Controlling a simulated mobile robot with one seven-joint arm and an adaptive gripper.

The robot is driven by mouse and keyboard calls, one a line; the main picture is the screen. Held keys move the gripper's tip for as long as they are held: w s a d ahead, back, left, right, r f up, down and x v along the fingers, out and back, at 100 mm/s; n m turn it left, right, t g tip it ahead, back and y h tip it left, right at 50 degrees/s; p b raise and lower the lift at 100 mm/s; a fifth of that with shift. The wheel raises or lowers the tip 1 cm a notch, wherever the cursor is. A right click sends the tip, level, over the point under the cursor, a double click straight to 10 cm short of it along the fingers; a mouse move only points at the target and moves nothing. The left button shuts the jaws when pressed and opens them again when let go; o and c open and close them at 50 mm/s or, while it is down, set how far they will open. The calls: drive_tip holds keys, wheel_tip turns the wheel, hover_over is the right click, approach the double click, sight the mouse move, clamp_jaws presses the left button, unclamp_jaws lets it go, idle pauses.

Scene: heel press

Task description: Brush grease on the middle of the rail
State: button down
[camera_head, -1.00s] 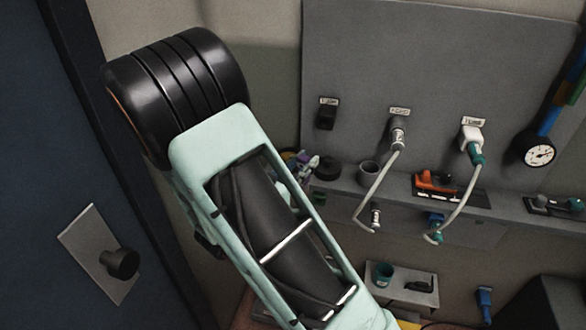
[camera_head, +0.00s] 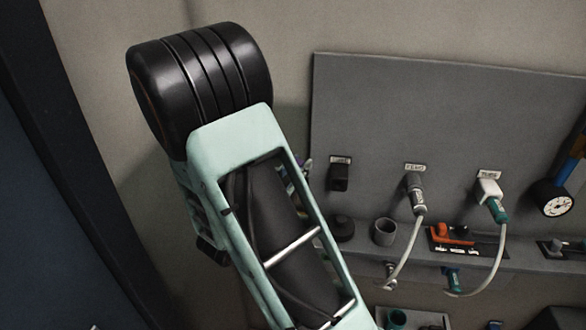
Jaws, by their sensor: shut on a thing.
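My gripper is not visible in the head view. A large mint-green and black link of my own arm fills the centre-left and hides part of the wall and the shelf behind it. I cannot make out a grease brush or the rail. A small purple and pale thing (camera_head: 304,170) shows just past the right edge of my arm, mostly hidden, and I cannot tell what it is.
A grey wall panel (camera_head: 440,110) carries a black socket (camera_head: 339,178), a grey plug (camera_head: 415,195), a white plug (camera_head: 488,190) and a gauge (camera_head: 553,198). Two cables hang down. The shelf holds a grey cup (camera_head: 384,232) and an orange tool (camera_head: 453,234). A tray (camera_head: 425,318) sits below.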

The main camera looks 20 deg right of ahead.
drive_tip(key=shift+f+b, duration=2.1)
drive_tip(key=shift+f, duration=0.8)
drive_tip(key=shift+s+f+b, duration=0.1)
drive_tip(key=shift+f+b, duration=0.5)
drive_tip(key=shift+f, duration=0.1)
drive_tip(key=shift+r+p, duration=2.65)
drive_tip(key=shift+r, duration=1.05)
drive_tip(key=shift+f, duration=0.1)
drive_tip(key=w+a+r+n+t+y, duration=0.1)
drive_tip(key=w+a+n+t+y, duration=0.7)
drive_tip(key=a+n+y, duration=0.3)
drive_tip(key=w+a+y, duration=0.1)
drive_tip(key=a+y, duration=0.2)
drive_tip(key=y, duration=0.1)
drive_tip(key=shift+w+a, duration=0.25)
drive_tip(key=shift+w, duration=0.15)
